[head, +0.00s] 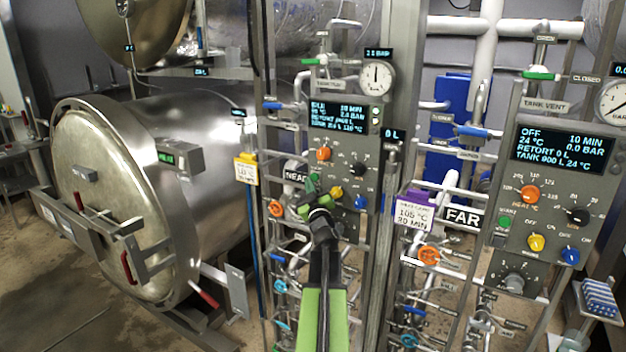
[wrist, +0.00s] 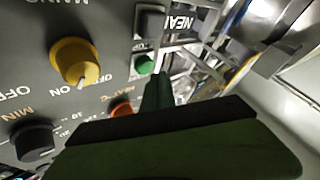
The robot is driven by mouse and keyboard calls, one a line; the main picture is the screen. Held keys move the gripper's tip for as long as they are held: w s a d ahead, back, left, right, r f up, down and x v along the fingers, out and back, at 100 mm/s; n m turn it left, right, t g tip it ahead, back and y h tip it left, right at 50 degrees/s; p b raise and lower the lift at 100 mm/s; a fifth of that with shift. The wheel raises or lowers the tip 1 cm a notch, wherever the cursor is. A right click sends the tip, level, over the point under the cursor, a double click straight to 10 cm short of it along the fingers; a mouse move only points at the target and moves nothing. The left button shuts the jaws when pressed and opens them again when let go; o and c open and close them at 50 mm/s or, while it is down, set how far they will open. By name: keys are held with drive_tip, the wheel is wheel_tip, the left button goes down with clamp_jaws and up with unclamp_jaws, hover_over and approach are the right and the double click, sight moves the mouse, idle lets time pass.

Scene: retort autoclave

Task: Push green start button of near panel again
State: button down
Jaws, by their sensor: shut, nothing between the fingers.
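The near panel (head: 345,140) is a grey box with a lit display, which appears to read IDLE, 10 MIN. Its round green start button (head: 314,177) sits at the left edge, below the orange knob. The button also shows in the wrist view (wrist: 144,65), unobstructed. My gripper (head: 312,197) is shut and empty in front of the panel's lower left. In the wrist view its dark green fingers (wrist: 158,86) point up the picture, with their tips just right of and below the button. I cannot tell whether they touch the panel.
A yellow knob (wrist: 77,61), an orange knob (wrist: 121,109) and a black knob (wrist: 34,142) are close by on the panel. A NEAR label (head: 296,176) is left of the button. The far panel (head: 550,185) reads OFF. A steel retort (head: 190,130) fills the left.

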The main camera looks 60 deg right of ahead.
drive_tip(key=shift+d, duration=0.1)
idle(0.3)
drive_tip(key=shift+d, duration=0.35)
drive_tip(key=shift+d, duration=0.65)
idle(0.8)
drive_tip(key=shift+a, duration=1.05)
drive_tip(key=a, duration=0.5)
idle(0.8)
